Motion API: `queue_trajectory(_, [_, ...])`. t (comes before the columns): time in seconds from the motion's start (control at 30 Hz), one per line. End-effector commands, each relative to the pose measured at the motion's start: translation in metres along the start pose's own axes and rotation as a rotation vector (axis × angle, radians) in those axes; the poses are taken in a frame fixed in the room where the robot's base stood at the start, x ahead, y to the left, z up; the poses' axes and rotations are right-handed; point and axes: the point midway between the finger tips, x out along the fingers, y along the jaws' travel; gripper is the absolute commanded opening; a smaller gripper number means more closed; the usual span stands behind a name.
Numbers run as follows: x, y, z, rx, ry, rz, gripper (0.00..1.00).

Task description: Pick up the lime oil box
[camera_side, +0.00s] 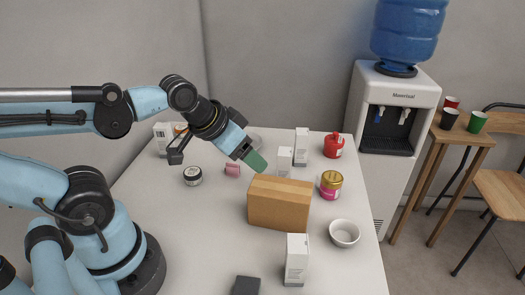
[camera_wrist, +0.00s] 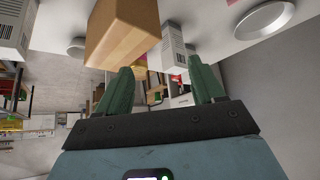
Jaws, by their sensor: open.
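Several small white boxes stand on the table, and their labels are too small to read, so I cannot tell which is the lime oil box. In the side view one stands at the back (camera_side: 302,146), a shorter one beside it (camera_side: 284,158), one at the front (camera_side: 296,262) and one at the back left (camera_side: 161,135). My gripper (camera_side: 254,160) is above the table, behind the brown cardboard box (camera_side: 280,206), left of the back boxes. In the wrist view its green fingers (camera_wrist: 161,88) are apart, with nothing held; a white box (camera_wrist: 174,48) shows beyond them.
A red jar (camera_side: 333,146), a gold-lidded jar (camera_side: 330,184) and a white bowl (camera_side: 344,233) stand on the right. A dark-lidded jar (camera_side: 193,176) and a pink item (camera_side: 232,170) lie left of my gripper.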

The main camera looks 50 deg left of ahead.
Motion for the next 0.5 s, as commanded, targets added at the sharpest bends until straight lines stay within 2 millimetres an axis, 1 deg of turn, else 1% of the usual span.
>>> queue_trajectory(0.07, [0.0,0.0002,0.0,0.0,-0.001,0.0,0.69])
queue_trajectory(0.1, [0.0,0.0002,0.0,0.0,-0.001,0.0,0.75])
queue_trajectory(0.13, [0.0,0.0003,0.0,0.0,-0.001,0.001,0.78])
queue_trajectory(0.37, [0.0,0.0004,0.0,-0.001,-0.001,0.001,0.78])
queue_trajectory(0.5, [-0.0032,0.0003,-0.0025,-0.001,-0.001,0.001,0.78])
